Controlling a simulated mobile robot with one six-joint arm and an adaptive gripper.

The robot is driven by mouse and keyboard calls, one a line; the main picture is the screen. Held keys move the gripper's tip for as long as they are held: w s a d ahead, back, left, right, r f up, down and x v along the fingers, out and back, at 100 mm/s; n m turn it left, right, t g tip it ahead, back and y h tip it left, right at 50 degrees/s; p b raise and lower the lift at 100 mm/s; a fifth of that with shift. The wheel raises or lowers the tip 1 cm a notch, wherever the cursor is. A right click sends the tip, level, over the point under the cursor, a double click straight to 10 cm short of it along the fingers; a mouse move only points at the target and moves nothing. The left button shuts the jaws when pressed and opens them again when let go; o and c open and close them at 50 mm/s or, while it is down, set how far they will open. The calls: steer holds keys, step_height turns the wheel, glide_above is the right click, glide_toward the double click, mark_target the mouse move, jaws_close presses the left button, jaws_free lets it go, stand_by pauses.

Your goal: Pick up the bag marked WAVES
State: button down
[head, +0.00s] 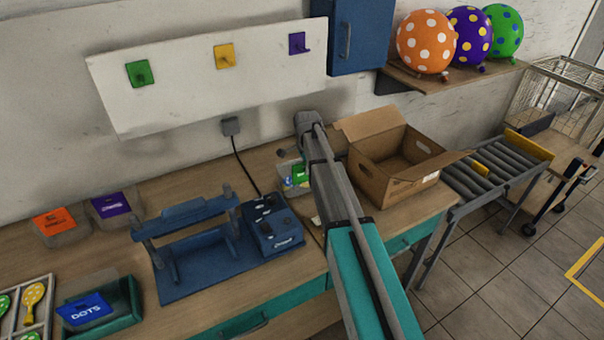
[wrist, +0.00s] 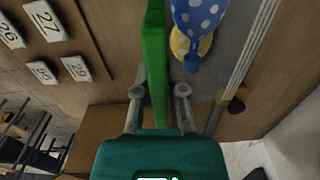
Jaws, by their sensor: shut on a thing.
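My gripper (wrist: 159,88) is shut on the edge of a green header card (wrist: 155,40) in the wrist view. In the head view the green-labelled clear bag (head: 298,176) shows beside my arm, partly hidden by it. Blue dotted (wrist: 198,20) and yellow dotted balloon shapes show beside the card. The word on this card is not readable, so I cannot tell whether it says WAVES. Other bags have an orange label (head: 54,221), a purple label (head: 111,205) and a blue label reading DOTS (head: 86,309); the orange and purple words are too small to read.
A blue press-like stand (head: 190,235) and a blue control box (head: 272,226) stand left of my arm. An open cardboard box (head: 385,178) is to the right, then a roller conveyor (head: 490,172). Hooks with coloured tags are on the wall board (head: 180,70).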

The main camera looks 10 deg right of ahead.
steer(key=shift+r, duration=0.1)
step_height(320, 180, up, 3)
steer(key=p, duration=0.3)
steer(key=shift+f, duration=0.2)
steer(key=s+d+r+p, duration=0.2)
steer(key=s+r+p, duration=0.3)
steer(key=s, duration=0.1)
steer(key=s+d+r+p, duration=0.2)
steer(key=s+r+p, duration=0.3)
steer(key=s, duration=0.2)
steer(key=shift+s+d, duration=0.15)
steer(key=shift+d, duration=0.1)
